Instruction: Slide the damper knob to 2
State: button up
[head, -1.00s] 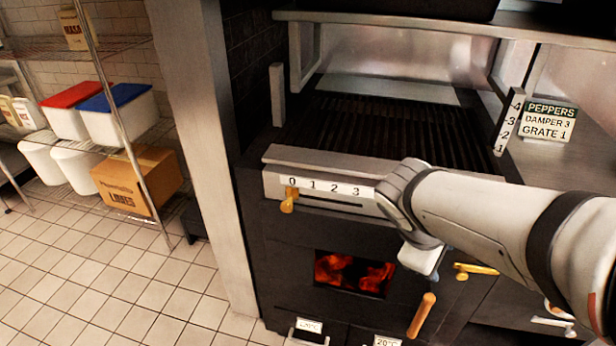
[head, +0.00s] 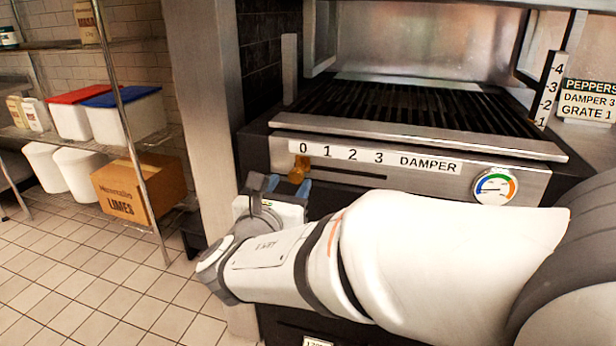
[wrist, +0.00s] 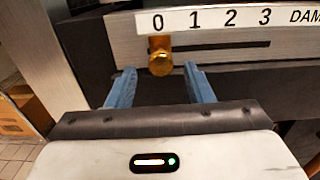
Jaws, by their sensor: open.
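The brass damper knob (head: 299,170) sits at the left end of its slot, under the 0 on the damper scale (head: 377,157). In the wrist view the knob (wrist: 160,62) also lies below the 0, with the empty slot (wrist: 222,46) running right under 1, 2 and 3. My gripper (head: 289,185) is just below and in front of the knob. Its two blue fingers (wrist: 160,88) are open, one to each side of the knob in the wrist view. The fingertips do not appear to touch it. My arm hides much of the oven front in the head view.
A round gauge (head: 495,187) is right of the scale. The grill grate (head: 420,108) lies above the panel. A pillar (head: 205,120) stands left of the oven. A sign (head: 588,99) reads Peppers, damper 3, grate 1.

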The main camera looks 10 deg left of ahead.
aim_at(295, 177)
jog(key=w, duration=0.2)
jog(key=w+b, duration=0.1)
jog(key=w, duration=0.2)
jog(key=shift+d, duration=0.2)
jog(key=shift+s, duration=0.1)
grip_shut()
